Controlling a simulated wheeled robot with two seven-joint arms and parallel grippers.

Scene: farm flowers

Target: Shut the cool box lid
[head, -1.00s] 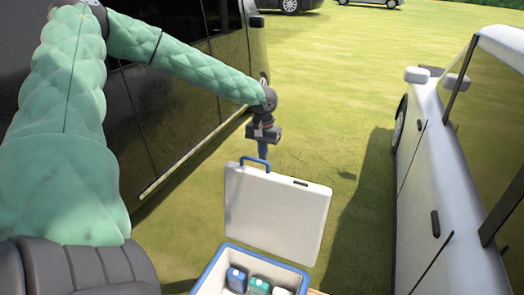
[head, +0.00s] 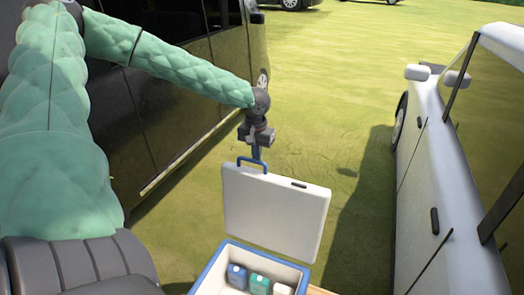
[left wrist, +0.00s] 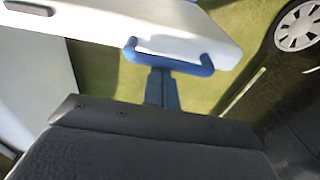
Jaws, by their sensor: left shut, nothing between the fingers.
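The cool box (head: 213,275) is at the bottom of the head view, with a blue rim and white inside. Its white lid (head: 275,212) stands open, raised upright behind the box. A blue handle (head: 250,160) sticks up from the lid's top left edge. My left gripper (head: 257,153) is shut and empty, pointing down at the handle behind the lid's top edge. In the left wrist view the shut fingers (left wrist: 161,90) overlap the handle (left wrist: 150,55); whether they touch it I cannot tell. The lid (left wrist: 185,22) shows beyond. My right gripper is not in view.
Several bottles or cartons (head: 259,283) stand inside the box. A dark vehicle (head: 165,110) stands close on the left and a white car (head: 450,190) on the right. Open grass (head: 340,75) lies between and beyond them.

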